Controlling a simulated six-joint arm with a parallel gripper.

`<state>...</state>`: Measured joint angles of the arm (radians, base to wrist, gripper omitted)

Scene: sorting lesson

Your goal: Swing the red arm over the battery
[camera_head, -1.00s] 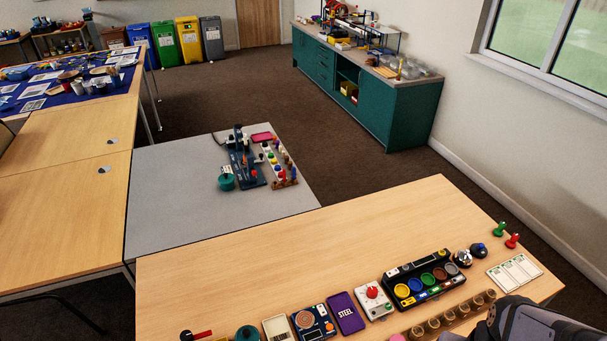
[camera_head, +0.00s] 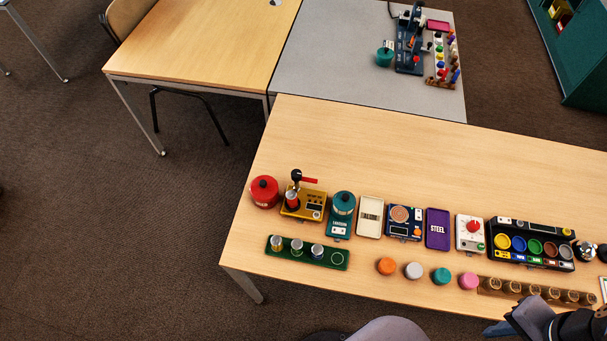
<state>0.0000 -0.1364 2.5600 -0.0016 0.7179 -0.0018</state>
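The red arm (camera_head: 309,180) sticks out to the right from the top of a black post on a yellow tester (camera_head: 314,205), at the left part of the wooden table. A red, upright cylinder that looks like the battery (camera_head: 291,199) stands at the tester's left side, below the post. The red arm points away from above it, to the right. My gripper (camera_head: 515,318) is only partly in view at the lower right edge, far from the tester, near the wooden rack. Its fingertips are not clear, so I cannot tell its opening.
A red lidded pot (camera_head: 264,190) stands left of the tester and a teal canister (camera_head: 343,203) right of it. A green tray (camera_head: 335,259) with several metal cylinders lies in front. Coloured discs and a wooden rack (camera_head: 490,285) line the front edge.

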